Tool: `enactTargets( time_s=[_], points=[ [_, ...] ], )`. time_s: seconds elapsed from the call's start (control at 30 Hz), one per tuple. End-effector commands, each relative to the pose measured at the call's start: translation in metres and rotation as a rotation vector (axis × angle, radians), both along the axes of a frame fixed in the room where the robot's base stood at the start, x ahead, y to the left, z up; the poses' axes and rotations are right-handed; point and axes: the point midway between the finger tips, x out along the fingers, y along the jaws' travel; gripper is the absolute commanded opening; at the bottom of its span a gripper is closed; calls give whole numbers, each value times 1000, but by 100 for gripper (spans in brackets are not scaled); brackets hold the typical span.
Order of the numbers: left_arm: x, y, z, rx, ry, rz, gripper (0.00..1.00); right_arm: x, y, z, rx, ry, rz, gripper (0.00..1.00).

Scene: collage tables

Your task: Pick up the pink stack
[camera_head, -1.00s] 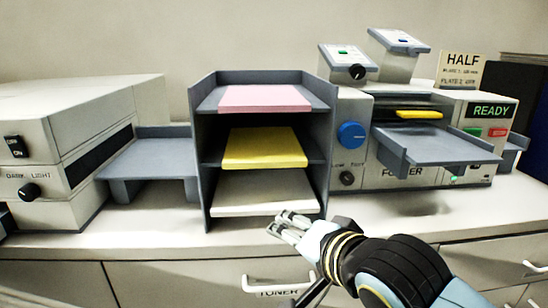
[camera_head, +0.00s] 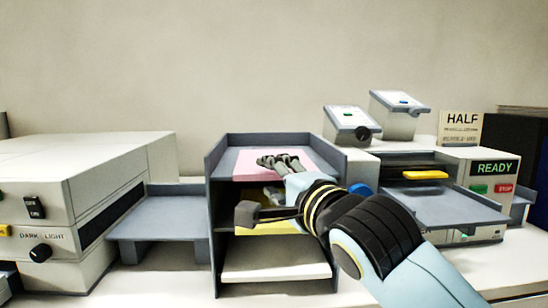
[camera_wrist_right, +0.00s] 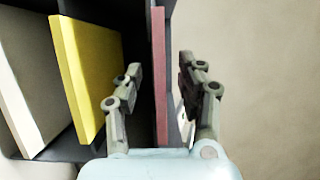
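The pink stack (camera_head: 240,167) lies flat on the top shelf of a grey three-level sorter (camera_head: 215,230). My right gripper (camera_head: 277,178) is at the front of that shelf, with one finger over the stack and the other lower down. In the right wrist view, the thin pink edge (camera_wrist_right: 160,85) stands between the spread fingers (camera_wrist_right: 160,78), with gaps on both sides. The gripper is open and holds nothing. My right arm hides part of the stack's front. My left gripper is not in view.
A yellow stack (camera_head: 255,228) lies on the middle shelf and a white stack (camera_head: 275,258) on the bottom one. A folder machine (camera_head: 480,160) with a grey tray stands at right. A copier-like machine (camera_head: 80,210) with an output tray (camera_head: 165,220) stands at left.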

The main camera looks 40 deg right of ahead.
Motion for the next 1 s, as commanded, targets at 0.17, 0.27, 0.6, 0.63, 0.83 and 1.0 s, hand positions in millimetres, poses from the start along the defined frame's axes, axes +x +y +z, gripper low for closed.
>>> enactTargets(
  time_s=[0.17, 0.27, 0.6, 0.63, 0.83, 1.0],
  points=[
    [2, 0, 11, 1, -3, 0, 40, 23, -4, 3, -1, 0, 0, 38],
    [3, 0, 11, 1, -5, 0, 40, 26, -5, 1, -1, 0, 1, 38],
    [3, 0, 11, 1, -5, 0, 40, 25, -4, 0, -1, 0, 1, 15],
    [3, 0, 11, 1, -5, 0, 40, 25, -4, 0, -1, 0, 1, 11],
    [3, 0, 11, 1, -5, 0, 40, 25, -4, 0, 0, 1, 1, 0],
    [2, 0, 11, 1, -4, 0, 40, 25, -4, 1, -1, -1, 1, 0]
  ],
)
